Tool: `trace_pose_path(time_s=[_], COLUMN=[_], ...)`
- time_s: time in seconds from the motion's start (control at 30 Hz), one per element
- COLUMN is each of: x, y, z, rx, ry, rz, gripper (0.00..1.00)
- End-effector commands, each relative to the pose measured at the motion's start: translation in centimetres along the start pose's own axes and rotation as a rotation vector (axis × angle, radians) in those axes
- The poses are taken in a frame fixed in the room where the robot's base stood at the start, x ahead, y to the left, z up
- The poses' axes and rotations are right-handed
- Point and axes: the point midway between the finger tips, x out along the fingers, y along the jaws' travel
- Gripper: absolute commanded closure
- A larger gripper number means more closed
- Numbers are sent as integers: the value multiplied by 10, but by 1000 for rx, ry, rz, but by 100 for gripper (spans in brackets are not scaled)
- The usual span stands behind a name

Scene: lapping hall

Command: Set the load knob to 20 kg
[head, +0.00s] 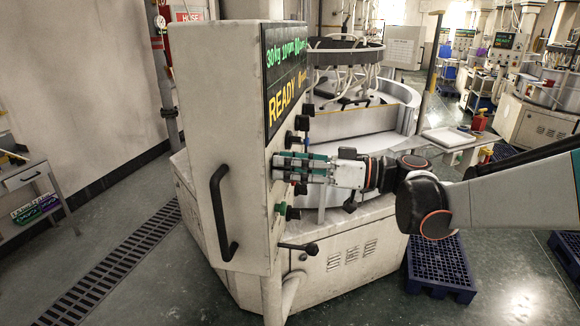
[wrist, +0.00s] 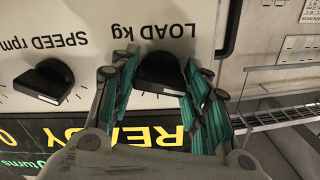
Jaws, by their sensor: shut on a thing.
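The black load knob (wrist: 158,74) sits on the pale panel under the upside-down label LOAD kg in the wrist view. My gripper (wrist: 161,82) has its green-padded fingers on both sides of this knob and is shut on it. In the head view my gripper (head: 283,165) reaches the panel face from the right and covers the knob. The display (head: 286,75) reads 30 kg and 10 rpm in green, with READY in yellow below.
The black speed knob (wrist: 44,80) is beside the load knob. More dark knobs (head: 301,122) and a green button (head: 291,212) are close to my gripper. A black door handle (head: 222,212) sticks out at the cabinet's left. A blue pallet (head: 440,268) lies on the floor.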

Motion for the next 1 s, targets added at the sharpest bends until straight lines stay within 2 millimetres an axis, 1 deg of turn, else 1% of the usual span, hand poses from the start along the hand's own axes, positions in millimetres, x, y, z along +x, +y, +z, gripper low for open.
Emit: trace_pose_path(time_s=[0.2,0.4,0.63,1.0], x=[0,0,0,0], y=[0,0,0,0], z=[2,2,3,3], rx=[-152,-244,-294,-303], ry=[-5,-5,-6,-6], rz=[0,0,0,0], gripper=[81,81,81,81])
